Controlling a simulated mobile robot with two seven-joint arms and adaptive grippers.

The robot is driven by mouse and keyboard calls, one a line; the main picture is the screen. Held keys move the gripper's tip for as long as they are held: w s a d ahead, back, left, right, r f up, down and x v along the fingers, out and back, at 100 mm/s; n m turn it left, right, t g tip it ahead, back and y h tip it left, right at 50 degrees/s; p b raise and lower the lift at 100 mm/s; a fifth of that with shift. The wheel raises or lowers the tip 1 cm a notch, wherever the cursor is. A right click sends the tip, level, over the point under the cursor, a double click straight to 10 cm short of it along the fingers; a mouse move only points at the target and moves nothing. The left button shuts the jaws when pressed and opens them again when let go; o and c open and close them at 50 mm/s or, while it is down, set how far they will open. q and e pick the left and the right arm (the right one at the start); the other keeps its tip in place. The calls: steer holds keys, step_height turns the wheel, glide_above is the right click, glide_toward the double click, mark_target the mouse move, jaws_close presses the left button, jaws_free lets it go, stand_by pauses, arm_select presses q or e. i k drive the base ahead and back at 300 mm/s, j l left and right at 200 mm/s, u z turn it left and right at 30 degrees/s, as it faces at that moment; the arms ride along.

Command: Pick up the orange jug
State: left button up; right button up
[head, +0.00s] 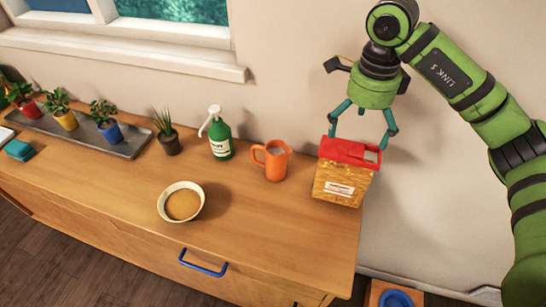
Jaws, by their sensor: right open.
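The orange jug (276,163) stands upright on the wooden counter, its handle towards the left. My right gripper (361,138) is open, with its teal fingers pointing down. It is right of the jug and apart from it, over or just behind a wooden box with a red top (341,184). I cannot tell whether the fingers touch the box. My left gripper is not in view.
The box stands right of the jug, near the counter's right end. A green pump bottle (221,139) stands left of the jug, and a bowl (181,202) is in front. Several potted plants stand farther left, some on a grey tray (134,149). The counter before the jug is clear.

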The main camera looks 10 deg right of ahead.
mark_target(278, 152)
steer(key=i+j+z, duration=0.15)
steer(key=j, duration=0.3)
steer(key=i+j+z, duration=0.1)
steer(key=j, duration=0.35)
steer(key=j+z, duration=0.15)
steer(key=j, duration=0.35)
steer(key=i, duration=0.05)
